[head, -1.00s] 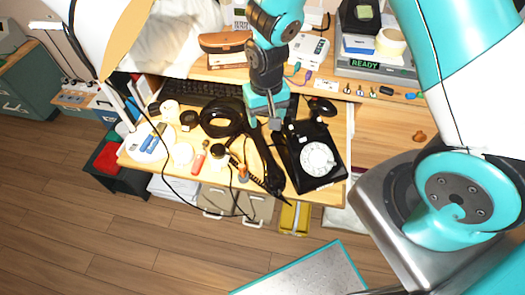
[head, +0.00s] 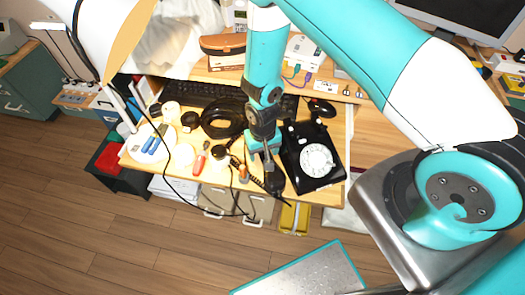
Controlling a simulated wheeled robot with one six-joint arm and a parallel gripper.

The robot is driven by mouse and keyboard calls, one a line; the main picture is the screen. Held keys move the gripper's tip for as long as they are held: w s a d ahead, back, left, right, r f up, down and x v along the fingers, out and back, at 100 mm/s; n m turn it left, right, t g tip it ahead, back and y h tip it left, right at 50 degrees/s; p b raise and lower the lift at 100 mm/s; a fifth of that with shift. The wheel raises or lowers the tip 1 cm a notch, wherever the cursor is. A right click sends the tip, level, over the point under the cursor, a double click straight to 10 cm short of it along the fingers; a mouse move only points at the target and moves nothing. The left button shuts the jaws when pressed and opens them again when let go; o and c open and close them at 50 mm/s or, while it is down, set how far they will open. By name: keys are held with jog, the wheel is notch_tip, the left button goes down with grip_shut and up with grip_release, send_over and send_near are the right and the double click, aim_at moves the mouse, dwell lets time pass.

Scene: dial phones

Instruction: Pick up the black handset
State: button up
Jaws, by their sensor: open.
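The black dial phone (head: 301,177) with its white dial sits on the right part of the wooden desk. The black handset (head: 274,184) lies off the phone, just left of it, and its near end shows. My gripper (head: 268,165) points down over the handset and hides most of it. The jaws are open. I cannot tell whether the fingers are around the handset or still above it.
A coiled black cable (head: 222,118), a red-handled tool (head: 199,164) and several small items crowd the desk left of my gripper. A black keyboard (head: 190,93) lies behind. A white lamp (head: 112,30) hangs at the upper left.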

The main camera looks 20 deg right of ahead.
jog(key=shift+f, duration=0.25)
grip_shut()
jog(key=shift+r, duration=0.15)
